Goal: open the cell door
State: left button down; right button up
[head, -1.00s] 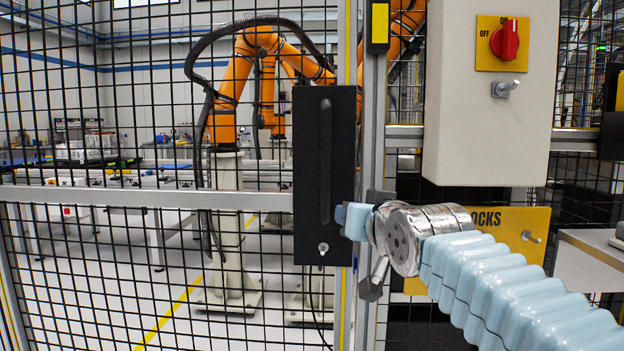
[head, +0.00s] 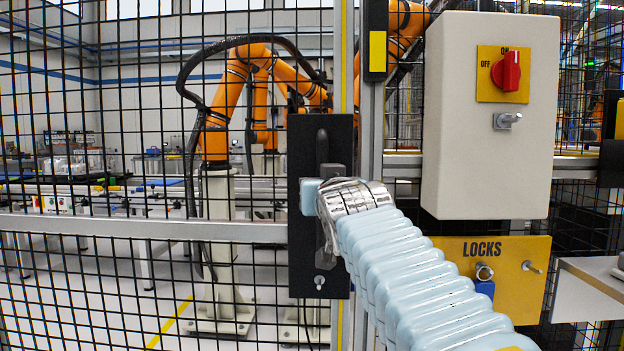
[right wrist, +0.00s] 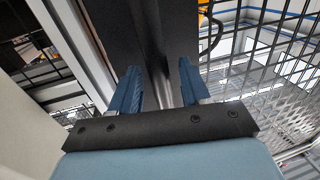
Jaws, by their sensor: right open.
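The cell door is a black mesh panel (head: 90,229) with a grey crossbar. It carries a black handle plate (head: 302,262) with an upright dark handle (head: 322,146). It looks closed against the grey post beside it. My right gripper (head: 312,190) is in front of the plate and hides the handle's middle and lower part. In the right wrist view, its two blue fingers (right wrist: 157,88) are apart, with the handle bar (right wrist: 156,68) running between them. Whether the fingers touch the bar is not clear. My left gripper is not in view.
Right of the door is a grey switch box (head: 490,150) with a red rotary switch (head: 507,72). Below it is a yellow LOCKS board (head: 515,300) with a blue padlock (head: 484,289). A pale shelf (head: 590,290) juts out at right. Orange robot arms (head: 222,105) stand behind the mesh.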

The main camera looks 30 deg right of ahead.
jog(key=shift+w+d, duration=0.2)
jog(key=shift+w, duration=0.35)
grip_shut()
